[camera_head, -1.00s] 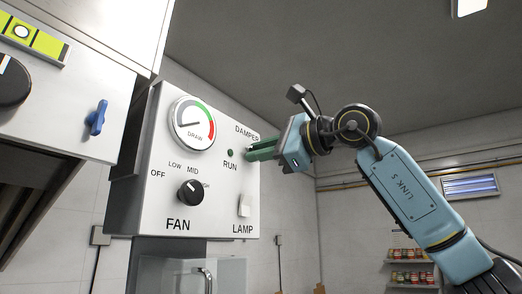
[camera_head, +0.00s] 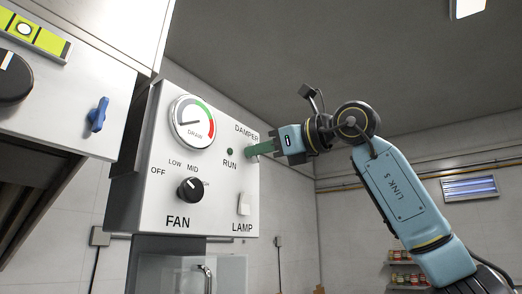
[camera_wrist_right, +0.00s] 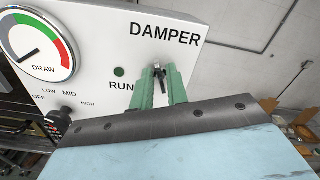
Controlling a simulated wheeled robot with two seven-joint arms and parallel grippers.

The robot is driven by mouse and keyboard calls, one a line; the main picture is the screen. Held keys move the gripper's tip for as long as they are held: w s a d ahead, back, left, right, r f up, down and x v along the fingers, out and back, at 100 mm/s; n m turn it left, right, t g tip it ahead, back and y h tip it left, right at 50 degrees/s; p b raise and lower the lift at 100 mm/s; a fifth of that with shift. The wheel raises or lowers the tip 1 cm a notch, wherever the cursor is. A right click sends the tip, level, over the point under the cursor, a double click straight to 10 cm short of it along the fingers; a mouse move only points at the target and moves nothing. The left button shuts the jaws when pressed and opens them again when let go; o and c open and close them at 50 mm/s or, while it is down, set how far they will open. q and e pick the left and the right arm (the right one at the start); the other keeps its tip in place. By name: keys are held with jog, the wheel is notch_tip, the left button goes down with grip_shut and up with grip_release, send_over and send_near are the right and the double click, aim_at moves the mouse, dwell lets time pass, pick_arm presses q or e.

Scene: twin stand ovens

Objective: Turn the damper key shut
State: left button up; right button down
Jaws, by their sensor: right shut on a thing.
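The damper key (camera_wrist_right: 159,79) is a small dark key on a metal stem, under the DAMPER label on the white control panel (camera_head: 215,205). In the right wrist view it stands nearly upright between the green fingers of my right gripper (camera_wrist_right: 159,88). My right gripper (camera_head: 253,151) is shut on the key, its fingertips close to the panel face. In the head view the fingers hide the key. My left gripper is not in view.
The panel also bears a draw gauge (camera_head: 193,122), a RUN light (camera_head: 229,152), a black fan knob (camera_head: 190,190) and a lamp switch (camera_head: 244,204). A blue handle (camera_head: 98,115) sticks out from the oven front at left. Open room lies right of the panel.

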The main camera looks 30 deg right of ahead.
jog(key=shift+d+r+m, duration=0.1)
jog(key=shift+m, duration=2.1)
jog(key=c, duration=1.4)
grip_release()
jog(key=b+v, duration=0.2)
jog(key=v, duration=1.1)
jog(key=shift+s+d+b, duration=0.1)
jog(key=shift+s+b, duration=0.1)
jog(key=shift+b, duration=0.2)
